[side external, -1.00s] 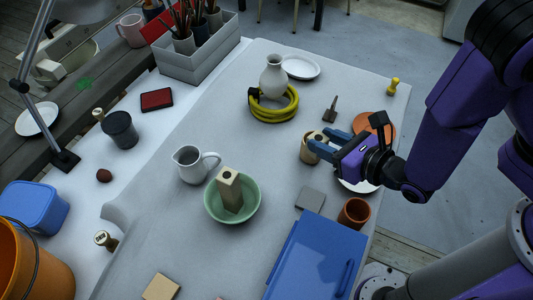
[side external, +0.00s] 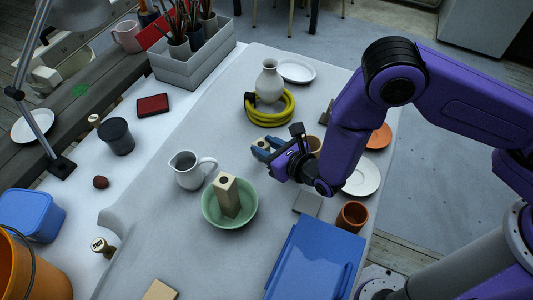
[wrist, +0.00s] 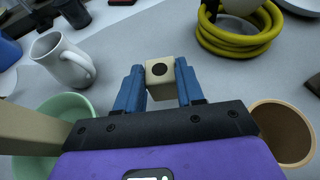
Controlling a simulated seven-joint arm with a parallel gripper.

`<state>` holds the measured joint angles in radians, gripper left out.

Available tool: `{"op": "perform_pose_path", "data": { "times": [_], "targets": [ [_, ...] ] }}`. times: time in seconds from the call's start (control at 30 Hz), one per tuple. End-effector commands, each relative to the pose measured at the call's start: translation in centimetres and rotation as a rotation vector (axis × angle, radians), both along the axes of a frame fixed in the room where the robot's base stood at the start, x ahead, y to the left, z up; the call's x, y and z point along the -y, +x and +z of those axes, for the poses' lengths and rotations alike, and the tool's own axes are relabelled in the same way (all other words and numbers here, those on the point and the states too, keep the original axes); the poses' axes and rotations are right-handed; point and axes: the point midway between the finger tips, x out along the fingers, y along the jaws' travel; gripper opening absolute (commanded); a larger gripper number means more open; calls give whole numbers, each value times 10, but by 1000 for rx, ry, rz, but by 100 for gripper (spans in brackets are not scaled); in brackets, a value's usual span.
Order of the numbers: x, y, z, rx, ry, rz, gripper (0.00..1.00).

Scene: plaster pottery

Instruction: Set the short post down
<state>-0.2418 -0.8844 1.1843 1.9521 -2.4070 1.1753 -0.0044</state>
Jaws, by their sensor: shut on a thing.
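The short post is a pale beige square block with a dark round hole in its top. It sits between the blue fingers of my gripper (wrist: 160,84) in the wrist view (wrist: 160,72). My gripper is shut on it, with a finger on each side. In the side view my gripper (side external: 266,148) is over the middle of the table (side external: 180,250), right of the white jug (side external: 190,169). The post is mostly hidden there, and I cannot tell whether its bottom touches the table.
A green bowl (side external: 207,212) holds a taller beige post (side external: 225,196). A brown pot (wrist: 285,130) stands close on my gripper's right. A blue lidded box (side external: 315,255) is in front. Bare table lies between jug and coil.

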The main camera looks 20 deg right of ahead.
Motion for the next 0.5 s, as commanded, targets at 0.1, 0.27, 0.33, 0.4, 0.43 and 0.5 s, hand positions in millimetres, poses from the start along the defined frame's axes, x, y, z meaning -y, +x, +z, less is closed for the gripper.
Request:
{"op": "perform_pose_path", "data": {
  "times": [0.1,0.27,0.33,0.4,0.43,0.5],
  "targets": [
    [-1,1,-16,-1,-2,1,4],
    [-1,1,-30,-1,-1,1,4],
    [-1,1,-32,0,-1,1,4],
    [-1,1,-32,1,1,1,4],
    [-1,1,-32,1,1,1,4],
    [-1,1,-32,1,1,1,4]
  ]
}}
